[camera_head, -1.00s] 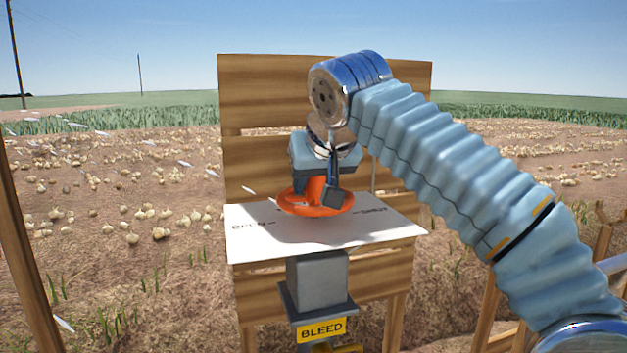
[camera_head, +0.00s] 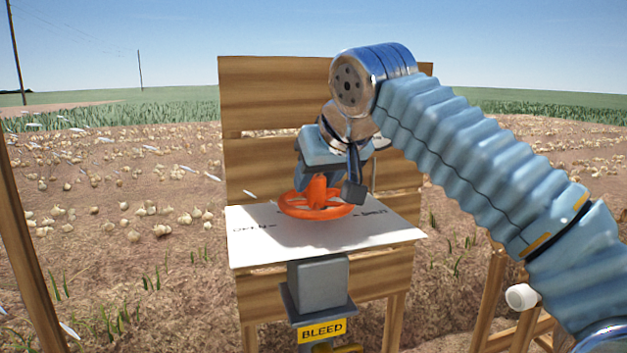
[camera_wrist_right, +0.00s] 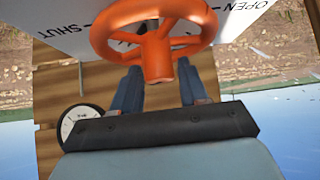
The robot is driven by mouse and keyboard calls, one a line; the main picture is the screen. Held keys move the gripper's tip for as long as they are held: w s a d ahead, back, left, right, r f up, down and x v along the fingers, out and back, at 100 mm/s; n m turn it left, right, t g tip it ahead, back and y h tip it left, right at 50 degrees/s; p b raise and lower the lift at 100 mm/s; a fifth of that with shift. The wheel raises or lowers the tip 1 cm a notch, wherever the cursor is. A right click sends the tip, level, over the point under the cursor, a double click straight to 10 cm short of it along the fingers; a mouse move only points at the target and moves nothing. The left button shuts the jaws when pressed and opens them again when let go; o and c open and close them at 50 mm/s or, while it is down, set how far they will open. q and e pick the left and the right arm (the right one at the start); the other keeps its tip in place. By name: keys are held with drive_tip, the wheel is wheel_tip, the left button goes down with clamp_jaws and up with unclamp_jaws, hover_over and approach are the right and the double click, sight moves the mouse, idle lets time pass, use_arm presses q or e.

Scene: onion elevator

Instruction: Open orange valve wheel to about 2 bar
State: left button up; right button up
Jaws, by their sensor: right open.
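The orange valve wheel (camera_head: 290,207) lies flat above a white panel (camera_head: 262,251) marked OPEN and SHUT. It has spokes and a raised hub. My right gripper (camera_head: 328,190) is tilted just above the wheel, its open fingers on either side of the hub. In the right wrist view, the wheel (camera_wrist_right: 207,27) fills the top middle, and the two blue fingers (camera_wrist_right: 158,90) flank its hub; contact is unclear. A round white gauge (camera_wrist_right: 75,121) shows at lower left, partly covered by the gripper, its reading too small to tell. My left gripper is out of view.
A wooden plank stand (camera_head: 268,90) rises behind the panel. Below are a grey box (camera_head: 318,280) and a yellow BLEED label (camera_head: 322,330). A wooden post (camera_head: 22,250) stands at left. Wooden framing and a white round end (camera_head: 521,297) are at lower right.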

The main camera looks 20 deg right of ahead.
drive_tip(key=p+v, duration=0.2)
drive_tip(key=v, duration=0.9)
drive_tip(key=shift+s+r+p, duration=0.15)
drive_tip(key=shift+r+p, duration=0.1)
drive_tip(key=shift+p, duration=0.1)
